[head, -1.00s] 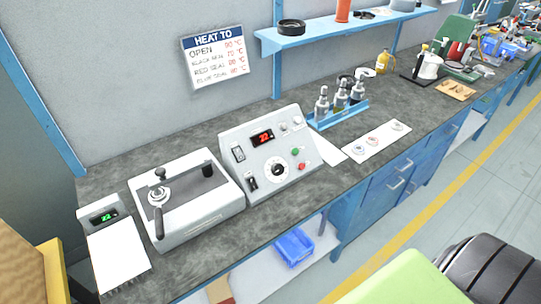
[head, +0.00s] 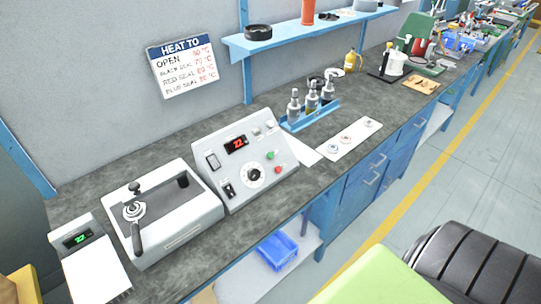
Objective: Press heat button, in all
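The grey control panel (head: 245,160) stands on the bench at the middle left. Its red display (head: 236,145) appears to read 22. Below are a black dial (head: 254,175), a green button (head: 270,156) and a red button (head: 278,170) to the right of the dial. I cannot read the labels, so I cannot tell which control is the heat button. Neither of my grippers is in view.
Left of the panel stands a grey device with a lever (head: 136,225), beside a small unit with a green display (head: 78,238). A wall sign (head: 183,67) lists temperatures.

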